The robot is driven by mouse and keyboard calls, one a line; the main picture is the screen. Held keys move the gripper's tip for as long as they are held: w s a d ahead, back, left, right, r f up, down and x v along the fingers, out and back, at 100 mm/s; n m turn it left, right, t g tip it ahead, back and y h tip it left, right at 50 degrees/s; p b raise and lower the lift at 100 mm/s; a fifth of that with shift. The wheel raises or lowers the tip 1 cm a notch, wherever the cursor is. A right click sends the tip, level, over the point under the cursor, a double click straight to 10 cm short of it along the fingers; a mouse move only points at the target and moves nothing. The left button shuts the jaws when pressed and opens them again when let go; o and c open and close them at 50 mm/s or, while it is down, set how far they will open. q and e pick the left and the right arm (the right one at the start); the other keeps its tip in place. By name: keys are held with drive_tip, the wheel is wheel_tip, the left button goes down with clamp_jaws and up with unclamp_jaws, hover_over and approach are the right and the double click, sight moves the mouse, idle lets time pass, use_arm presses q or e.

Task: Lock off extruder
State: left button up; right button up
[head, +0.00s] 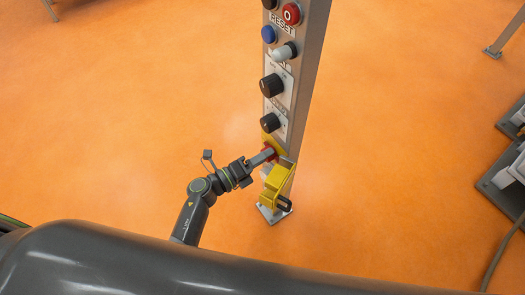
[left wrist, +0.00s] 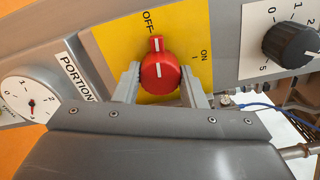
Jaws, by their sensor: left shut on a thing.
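A red rotary switch knob (left wrist: 160,72) sits on a yellow plate (left wrist: 112,45) marked OFF and ON. Its white pointer line is directed up, close to the OFF mark. My left gripper (left wrist: 161,82) has one finger on each side of the knob and is shut on it. In the head view my left gripper (head: 264,157) reaches the red knob (head: 270,151) low on the grey control post (head: 307,60); the fingers partly hide it. A yellow box-like part (head: 274,186) with a dark loop is on the post just below. My right gripper is not in view.
Above the switch, the post carries black dials (head: 271,85), a grey-white knob (head: 284,52), a blue button (head: 269,34) and a red button (head: 291,13). A PORTION dial (left wrist: 30,100) is beside the yellow plate. Orange floor around the post is clear; grey equipment stands right.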

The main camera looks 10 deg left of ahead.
use_arm(q)
drive_tip(key=shift+n+p, duration=0.5)
drive_tip(key=shift+n, duration=0.2)
drive_tip(key=o, duration=1)
drive_tip(key=b+v, duration=0.2)
drive_tip(key=v, duration=1.5)
drive_tip(key=shift+s+a+b, duration=0.15)
drive_tip(key=shift+s+b, duration=0.05)
drive_tip(key=shift+b, duration=0.15)
